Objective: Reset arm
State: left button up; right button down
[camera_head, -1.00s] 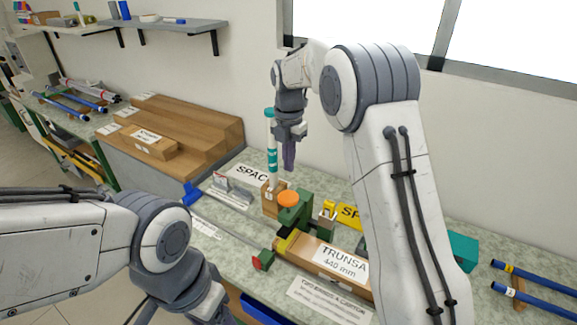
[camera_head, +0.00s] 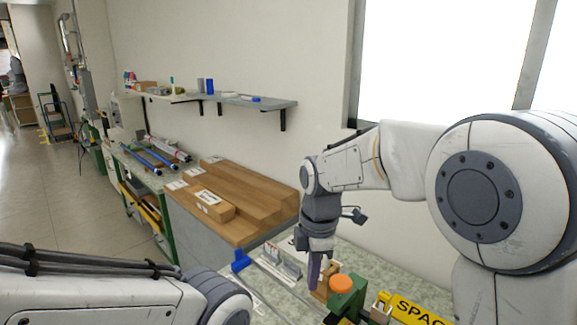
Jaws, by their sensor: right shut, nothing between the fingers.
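My right gripper (camera_head: 314,272) points down over the workbench (camera_head: 270,289), its purple fingers shut with nothing between them. It is just left of the green fixture with an orange knob (camera_head: 341,283), in front of a small wooden block. I cannot tell whether the fingers touch anything. My left arm comes in from the lower left; its gripper is below the picture edge.
Stepped wooden blocks (camera_head: 259,195) stand on a bench left of my right gripper. Blue-ended rods (camera_head: 153,157) lie further left. A wall shelf (camera_head: 246,104) hangs behind. A yellow label (camera_head: 412,310) is at the lower right. Open floor (camera_head: 62,203) lies at the left.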

jog(key=s+f+m, duration=0.2)
jog(key=s+m, duration=0.4)
jog(key=s, duration=0.5)
jog(key=s+a+f+m, duration=0.1)
jog(key=s+m, duration=0.5)
jog(key=s, duration=0.6)
jog(key=shift+f+y, duration=0.3)
jog(key=shift+f, duration=0.15)
jog(key=shift+a, duration=0.1)
